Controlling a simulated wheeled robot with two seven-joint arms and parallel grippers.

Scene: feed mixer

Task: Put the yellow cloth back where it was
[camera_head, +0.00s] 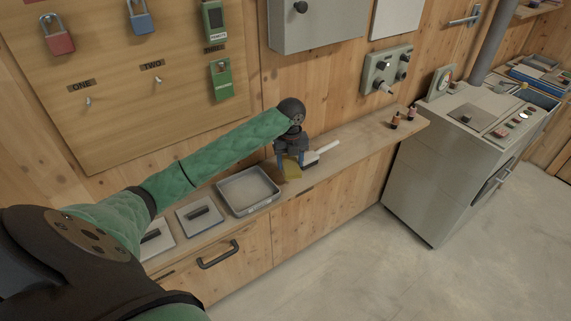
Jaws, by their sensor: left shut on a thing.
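The yellow cloth (292,168) is at the wooden shelf, just right of the grey tray. My left gripper (290,160) points down over the cloth and is shut on it. The fingers hide part of the cloth, and I cannot tell whether its lower edge touches the shelf. My right gripper is not in view.
The shelf (350,141) holds a grey tray (249,211), a white-handled tool (322,152) close beside the gripper, flat plates (200,214) and small bottles (396,121). A grey machine (430,180) stands at the right. The shelf between tool and bottles is clear.

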